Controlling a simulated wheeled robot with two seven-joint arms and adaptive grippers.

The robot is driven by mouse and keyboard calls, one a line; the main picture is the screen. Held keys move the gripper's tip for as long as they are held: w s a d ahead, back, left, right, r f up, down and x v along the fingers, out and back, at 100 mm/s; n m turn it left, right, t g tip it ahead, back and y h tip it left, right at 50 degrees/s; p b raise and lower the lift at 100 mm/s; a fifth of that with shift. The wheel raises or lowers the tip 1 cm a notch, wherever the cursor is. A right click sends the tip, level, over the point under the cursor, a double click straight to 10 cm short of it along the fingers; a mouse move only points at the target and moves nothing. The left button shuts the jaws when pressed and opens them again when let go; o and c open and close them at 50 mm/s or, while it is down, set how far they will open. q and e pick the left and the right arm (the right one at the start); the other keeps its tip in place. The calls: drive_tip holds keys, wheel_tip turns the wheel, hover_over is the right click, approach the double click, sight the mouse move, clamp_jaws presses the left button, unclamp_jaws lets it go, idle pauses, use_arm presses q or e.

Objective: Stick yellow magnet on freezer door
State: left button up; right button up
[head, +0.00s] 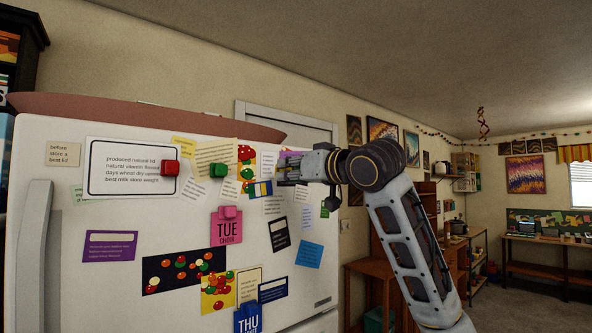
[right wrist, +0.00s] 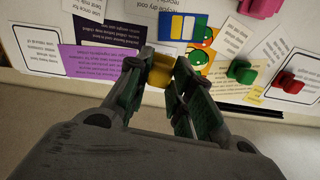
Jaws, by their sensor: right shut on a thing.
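The yellow magnet (right wrist: 160,73) is between the fingertips of my right gripper (right wrist: 161,80) in the right wrist view. In the head view my right gripper (head: 286,167) is at the upper right part of the white freezer door (head: 100,280), facing its papers. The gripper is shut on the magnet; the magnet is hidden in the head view. The magnet is at or very near the door; I cannot tell whether it touches. My left gripper is not in view.
The door carries many papers and a red magnet (head: 170,168), a green magnet (head: 248,172), a pink magnet (head: 228,213) and a blue one (head: 249,310). A wooden desk (head: 372,268) stands to the right of the fridge. The room further right has open floor.

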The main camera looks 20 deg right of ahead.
drive_tip(key=shift+w+a, duration=0.2)
drive_tip(key=shift+w, duration=0.35)
drive_tip(key=shift+w+a+r+p, duration=0.1)
drive_tip(key=shift+w+a+p, duration=0.15)
drive_tip(key=shift+w+p, duration=0.4)
drive_tip(key=shift+w+a+p, duration=0.2)
drive_tip(key=shift+w+p, duration=0.15)
drive_tip(key=shift+w, duration=0.3)
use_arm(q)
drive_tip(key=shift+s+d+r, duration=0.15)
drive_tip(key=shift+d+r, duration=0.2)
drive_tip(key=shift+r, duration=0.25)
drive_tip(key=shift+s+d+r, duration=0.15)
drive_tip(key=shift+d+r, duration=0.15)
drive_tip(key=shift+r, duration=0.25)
use_arm(e)
drive_tip(key=shift+w+a, duration=0.1)
drive_tip(key=shift+w, duration=0.15)
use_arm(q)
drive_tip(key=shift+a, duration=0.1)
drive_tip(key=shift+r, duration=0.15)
use_arm(e)
drive_tip(key=shift+w+a, duration=0.1)
drive_tip(key=shift+w, duration=0.15)
use_arm(q)
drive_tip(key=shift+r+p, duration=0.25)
drive_tip(key=shift+p, duration=0.25)
